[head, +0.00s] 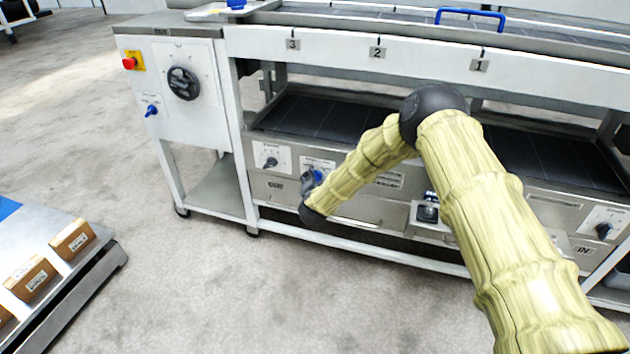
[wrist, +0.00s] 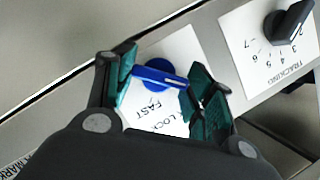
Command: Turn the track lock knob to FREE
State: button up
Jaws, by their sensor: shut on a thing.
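The track lock knob (wrist: 157,74) is blue, with a bar handle, on a white label plate (wrist: 150,118) in the wrist view. The plate's words appear upside down; "FAST" and "LOCK" can be read, and FREE cannot be seen. My gripper (wrist: 160,84) has its two teal-padded fingers at either end of the bar and is shut on the knob. In the head view the blue knob (head: 318,176) shows partly behind my dark gripper (head: 309,186), low on the machine's front panel.
A black tracking dial (wrist: 290,22) with numbers sits close beside the knob; it also shows in the head view (head: 270,161). A platform with boxes (head: 72,240) stands at lower left. The floor before the machine is clear.

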jog(key=o, duration=1)
jog(key=v, duration=1.2)
